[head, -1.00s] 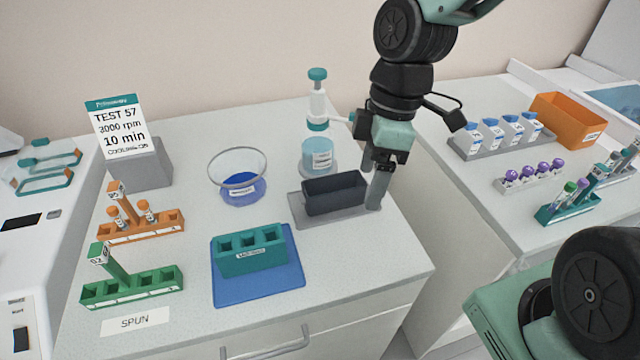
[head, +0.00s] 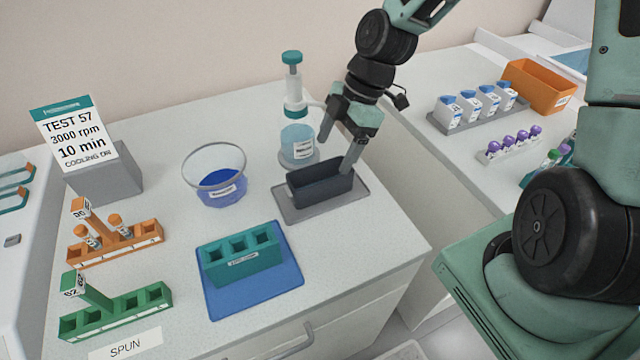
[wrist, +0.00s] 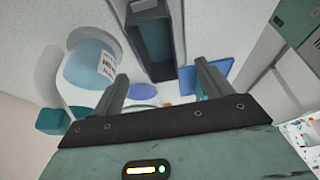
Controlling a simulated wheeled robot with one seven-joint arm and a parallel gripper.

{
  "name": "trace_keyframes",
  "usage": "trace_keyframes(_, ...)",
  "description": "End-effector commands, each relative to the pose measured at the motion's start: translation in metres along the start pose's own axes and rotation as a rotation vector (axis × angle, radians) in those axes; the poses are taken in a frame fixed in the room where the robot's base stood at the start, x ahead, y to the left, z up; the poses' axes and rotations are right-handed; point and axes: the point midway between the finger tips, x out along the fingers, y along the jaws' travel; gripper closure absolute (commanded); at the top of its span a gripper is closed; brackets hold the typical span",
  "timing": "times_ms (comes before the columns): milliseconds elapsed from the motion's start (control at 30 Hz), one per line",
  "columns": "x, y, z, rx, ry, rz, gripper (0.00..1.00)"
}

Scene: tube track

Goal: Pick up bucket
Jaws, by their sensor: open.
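The bucket is a dark grey rectangular open-topped box (head: 322,190) on a flat grey tray (head: 292,212) on the white bench. It appears empty. In the wrist view the bucket (wrist: 150,48) lies ahead of the fingers, near the top middle. My gripper (head: 342,152) is open, with its two fingers spread over the far side of the bucket, one near its back edge and one near its right end. Nothing is between the fingers. Whether a finger touches the bucket I cannot tell.
A pump bottle (head: 297,140) stands just behind the bucket, close to my gripper. A glass bowl of blue liquid (head: 215,180) is to the left. A teal rack (head: 240,262) on a blue mat (head: 290,275) stands in front. Orange (head: 115,245) and green (head: 115,312) racks are farther left.

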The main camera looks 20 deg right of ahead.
Motion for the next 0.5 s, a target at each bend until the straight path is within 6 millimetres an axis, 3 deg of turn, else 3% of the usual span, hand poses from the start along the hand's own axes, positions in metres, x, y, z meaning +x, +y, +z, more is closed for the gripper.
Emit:
trace_keyframes(133, 0.025, -0.001, -0.001, -0.002, 0.001, -0.004, 0.22)
trace_keyframes(500, 0.055, 0.001, -0.001, -0.001, 0.0, -0.005, 0.22)
